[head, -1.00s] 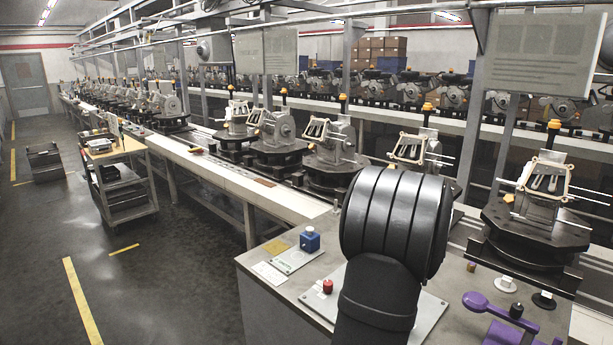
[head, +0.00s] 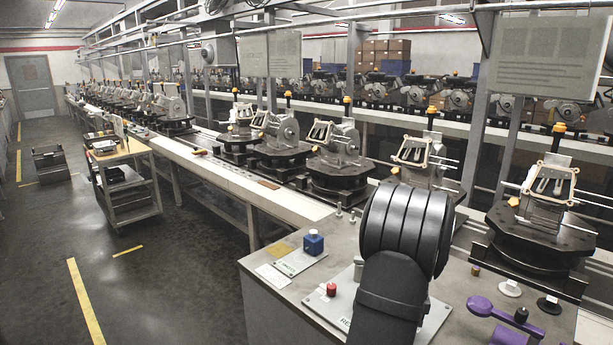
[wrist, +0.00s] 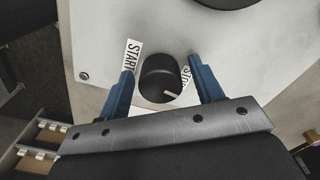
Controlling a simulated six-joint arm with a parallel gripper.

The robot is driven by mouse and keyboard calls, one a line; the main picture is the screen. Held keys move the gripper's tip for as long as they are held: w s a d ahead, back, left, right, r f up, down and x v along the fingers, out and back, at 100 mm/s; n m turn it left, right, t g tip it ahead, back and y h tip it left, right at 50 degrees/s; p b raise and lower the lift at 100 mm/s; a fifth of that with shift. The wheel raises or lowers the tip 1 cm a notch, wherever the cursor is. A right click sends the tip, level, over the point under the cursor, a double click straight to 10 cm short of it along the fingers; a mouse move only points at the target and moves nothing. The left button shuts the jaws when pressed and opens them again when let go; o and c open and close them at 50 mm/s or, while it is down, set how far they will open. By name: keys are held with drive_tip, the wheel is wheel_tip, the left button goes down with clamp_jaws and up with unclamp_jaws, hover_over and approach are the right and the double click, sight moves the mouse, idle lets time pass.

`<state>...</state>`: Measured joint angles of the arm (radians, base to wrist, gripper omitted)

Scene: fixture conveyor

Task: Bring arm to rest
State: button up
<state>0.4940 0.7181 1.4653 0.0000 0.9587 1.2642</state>
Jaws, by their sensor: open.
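My gripper (wrist: 162,68) shows in the wrist view with its two blue fingers apart, one on each side of a black round knob (wrist: 158,76). The knob has a white pointer mark on its lower right part. It sits on a pale panel (wrist: 100,28) between a START label (wrist: 133,58) and a second label partly hidden by the right finger. I cannot tell whether the fingers touch the knob. In the head view my dark arm stands over the bench, and the gripper and knob are hidden there.
A grey bench (head: 345,238) carries a blue block with a button (head: 313,244), a red button (head: 331,289) and a purple lever (head: 495,310). Behind it, fixtures on dark round bases (head: 338,177) line the conveyor. A trolley (head: 125,190) stands on the floor at left.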

drive_tip(key=shift+r, duration=0.1)
wheel_tip(320, 180, up, 17)
wheel_tip(320, 180, down, 17)
drive_tip(key=shift+f, duration=0.15)
drive_tip(key=n, duration=0.4)
drive_tip(key=shift+n, duration=0.3)
drive_tip(key=n, duration=0.4)
drive_tip(key=shift+n, duration=0.4)
drive_tip(key=n, duration=0.4)
drive_tip(key=shift+n, duration=2.2)
